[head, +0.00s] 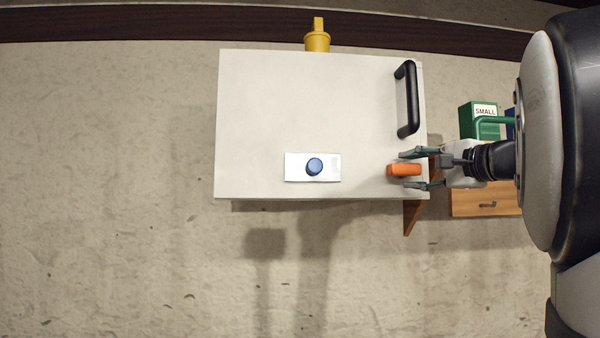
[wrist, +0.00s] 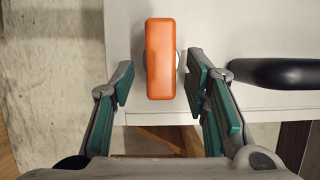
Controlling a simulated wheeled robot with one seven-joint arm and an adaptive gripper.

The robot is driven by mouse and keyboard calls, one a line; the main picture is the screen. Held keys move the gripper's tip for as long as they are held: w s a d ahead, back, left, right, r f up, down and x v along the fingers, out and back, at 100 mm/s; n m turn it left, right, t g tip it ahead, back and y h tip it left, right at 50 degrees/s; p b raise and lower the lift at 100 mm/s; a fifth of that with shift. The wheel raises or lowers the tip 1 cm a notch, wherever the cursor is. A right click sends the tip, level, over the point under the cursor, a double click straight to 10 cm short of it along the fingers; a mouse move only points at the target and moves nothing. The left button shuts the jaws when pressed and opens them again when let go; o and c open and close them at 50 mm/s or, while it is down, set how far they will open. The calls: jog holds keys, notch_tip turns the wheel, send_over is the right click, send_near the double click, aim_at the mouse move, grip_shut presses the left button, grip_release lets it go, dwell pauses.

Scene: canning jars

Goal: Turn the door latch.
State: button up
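The orange door latch (head: 405,170) sits at the lower right corner of the white cabinet door (head: 260,110) in the head view, lying lengthwise left to right. In the wrist view the latch (wrist: 160,55) points up and down, with a round metal base partly showing behind it. My gripper (head: 408,169) comes in from the right and is open. Its green-padded fingers are on either side of the latch's near part, with a visible gap on each side in the wrist view (wrist: 159,80). The gripper holds nothing.
A black bar handle (head: 408,98) is on the same door, close to my gripper's side. A blue knob (head: 314,166) on a white plate is further left. Beside the cabinet are a green box (head: 480,120) marked SMALL and a wooden drawer (head: 470,202). A yellow object (head: 317,40) is behind.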

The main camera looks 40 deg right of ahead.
jog(key=s+a, duration=0.2)
jog(key=s, duration=1)
jog(key=shift+w, duration=0.1)
jog(key=w+a+f+n+g+y+p, duration=0.1)
jog(key=w+a+f+n+g+y, duration=0.3)
jog(key=a+f, duration=0.55)
jog(key=w+a+f+n+g+y+p, duration=0.1)
jog(key=w+a+f+n+g+y, duration=0.35)
jog(key=a, duration=0.75)
jog(key=s+a+f+n+g+h+p, duration=0.1)
jog(key=s+a+f+n+g+h, duration=0.1)
jog(key=s+a+f+n, duration=0.3)
jog(key=s+a+f+n+g+h+p, duration=0.1)
jog(key=s+a+f+n+g+h, duration=0.2)
jog(key=a+f, duration=0.7)
notch_tip(320, 180, down, 4)
jog(key=s+n, duration=0.2)
jog(key=n, duration=0.1)
jog(key=shift+s+a+f+h, duration=0.15)
jog(key=shift+s+a+h, duration=0.05)
jog(key=shift+a+h, duration=0.15)
jog(key=shift+n, duration=0.25)
